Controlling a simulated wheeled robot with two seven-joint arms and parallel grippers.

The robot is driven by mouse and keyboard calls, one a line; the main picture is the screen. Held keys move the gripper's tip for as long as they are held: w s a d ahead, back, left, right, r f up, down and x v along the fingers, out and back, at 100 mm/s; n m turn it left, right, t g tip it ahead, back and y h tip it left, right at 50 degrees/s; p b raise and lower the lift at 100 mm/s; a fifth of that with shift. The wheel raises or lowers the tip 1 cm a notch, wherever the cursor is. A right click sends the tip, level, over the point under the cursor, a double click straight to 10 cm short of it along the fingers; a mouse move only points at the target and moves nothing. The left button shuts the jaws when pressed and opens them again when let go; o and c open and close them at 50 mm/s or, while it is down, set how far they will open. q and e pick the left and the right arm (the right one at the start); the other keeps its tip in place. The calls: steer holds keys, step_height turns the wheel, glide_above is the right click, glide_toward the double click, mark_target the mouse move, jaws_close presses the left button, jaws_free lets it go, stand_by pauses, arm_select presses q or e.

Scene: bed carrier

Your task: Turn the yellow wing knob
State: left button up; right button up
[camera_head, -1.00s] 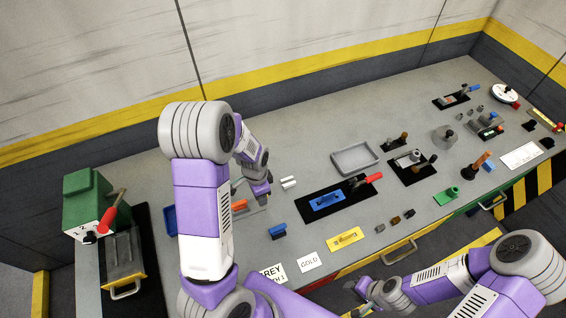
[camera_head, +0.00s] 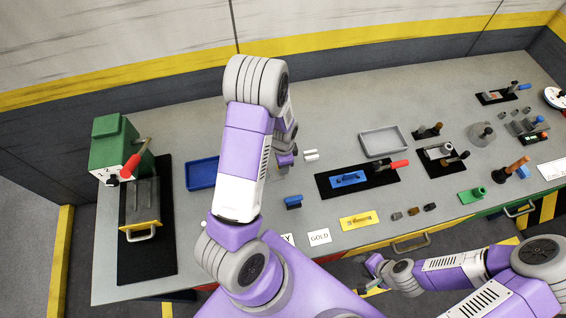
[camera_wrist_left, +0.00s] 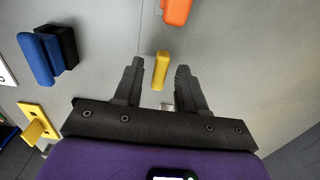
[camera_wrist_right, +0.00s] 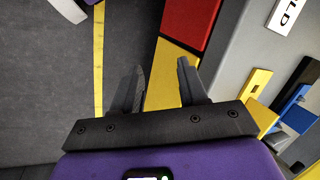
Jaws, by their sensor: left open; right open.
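A narrow yellow bar, which looks like the wing knob (camera_wrist_left: 161,70), shows in the left wrist view between the two fingers of my left gripper (camera_wrist_left: 160,82), with clear gaps on both sides. A small silver piece shows just below it. In the head view my left arm hides the knob, and my left gripper (camera_head: 287,158) is partly hidden over the bench. The left gripper is open and empty. My right gripper (camera_head: 372,268) is open and empty in front of the bench edge; its fingers (camera_wrist_right: 160,88) show apart in the right wrist view.
An orange part (camera_wrist_left: 178,10) and a blue handle (camera_wrist_left: 38,58) lie near the left gripper. A yellow plate (camera_head: 359,220) is near the bench's front edge. A blue tray (camera_head: 202,173) and green box (camera_head: 115,147) stand left; a grey tray (camera_head: 383,141) stands right of centre.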

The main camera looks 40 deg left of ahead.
arm_select(q)
steer(key=shift+c, duration=0.3)
jaws_close()
steer(key=shift+n, duration=0.3)
steer(key=n, duration=0.2)
steer(key=shift+n+b, duration=0.3)
steer(key=n, duration=0.3)
steer(key=shift+n, duration=0.3)
steer(key=n, duration=0.5)
steer(key=n+p, duration=0.1)
steer(key=n, duration=0.5)
